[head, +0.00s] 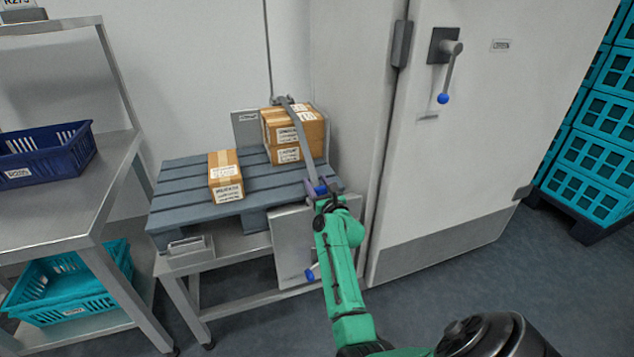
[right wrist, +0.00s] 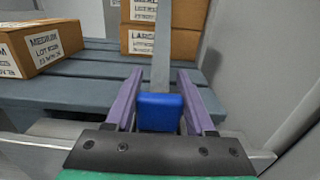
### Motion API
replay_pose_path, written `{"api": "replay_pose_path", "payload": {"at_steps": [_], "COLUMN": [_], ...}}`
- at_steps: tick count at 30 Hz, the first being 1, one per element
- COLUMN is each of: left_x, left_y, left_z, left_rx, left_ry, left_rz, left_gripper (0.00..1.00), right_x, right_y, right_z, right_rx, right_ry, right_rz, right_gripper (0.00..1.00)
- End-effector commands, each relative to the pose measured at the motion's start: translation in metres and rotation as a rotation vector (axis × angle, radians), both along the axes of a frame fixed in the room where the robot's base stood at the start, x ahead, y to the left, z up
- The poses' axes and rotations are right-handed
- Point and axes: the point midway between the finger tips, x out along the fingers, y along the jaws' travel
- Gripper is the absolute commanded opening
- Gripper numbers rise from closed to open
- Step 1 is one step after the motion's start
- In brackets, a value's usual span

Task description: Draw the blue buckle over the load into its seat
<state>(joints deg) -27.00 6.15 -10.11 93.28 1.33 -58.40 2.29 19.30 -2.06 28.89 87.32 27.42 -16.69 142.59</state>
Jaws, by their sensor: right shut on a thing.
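The blue buckle (right wrist: 160,112) is held between the two purple fingers of my right gripper (right wrist: 163,105), at the end of a grey strap (right wrist: 162,45). In the head view, my right gripper (head: 321,190) is at the front right edge of the slatted grey pallet (head: 180,178). The strap (head: 303,140) comes down from the top of the stacked cartons (head: 284,152) to the buckle (head: 320,189). I cannot make out the buckle's seat clearly; my gripper and arm cover part of the pallet's front. My left gripper is not in view.
A single carton (head: 226,177) lies on the pallet left of the stack. A steel shelf (head: 70,190) with blue and teal crates stands at the left. A cold-room door (head: 460,150) is close on the right. The floor (head: 440,290) in front of it is clear.

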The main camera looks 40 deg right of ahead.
Motion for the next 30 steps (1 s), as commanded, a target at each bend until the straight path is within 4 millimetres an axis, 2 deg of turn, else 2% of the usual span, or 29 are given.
{"api": "replay_pose_path", "payload": {"at_steps": [23, 24, 26, 27, 30], "left_x": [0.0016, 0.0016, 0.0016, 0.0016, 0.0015], "left_y": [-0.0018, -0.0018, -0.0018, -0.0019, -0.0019], "left_z": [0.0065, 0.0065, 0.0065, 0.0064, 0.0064], "left_rx": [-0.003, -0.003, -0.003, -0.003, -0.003], "left_ry": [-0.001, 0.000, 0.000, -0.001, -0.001], "left_rz": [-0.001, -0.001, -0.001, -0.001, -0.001], "left_gripper": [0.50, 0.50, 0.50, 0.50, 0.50], "right_x": [0.0000, 0.0000, 0.0000, 0.0000, 0.0000], "right_y": [-0.0002, -0.0002, -0.0002, -0.0002, -0.0002], "right_z": [-0.0056, -0.0056, -0.0056, -0.0056, -0.0057], "right_rx": [-0.001, -0.001, -0.001, 0.000, 0.000], "right_ry": [-0.001, -0.001, -0.001, -0.001, -0.001], "right_rz": [-0.001, -0.001, -0.001, -0.001, -0.001], "right_gripper": [0.00, 0.58, 0.81, 0.90, 0.90]}}
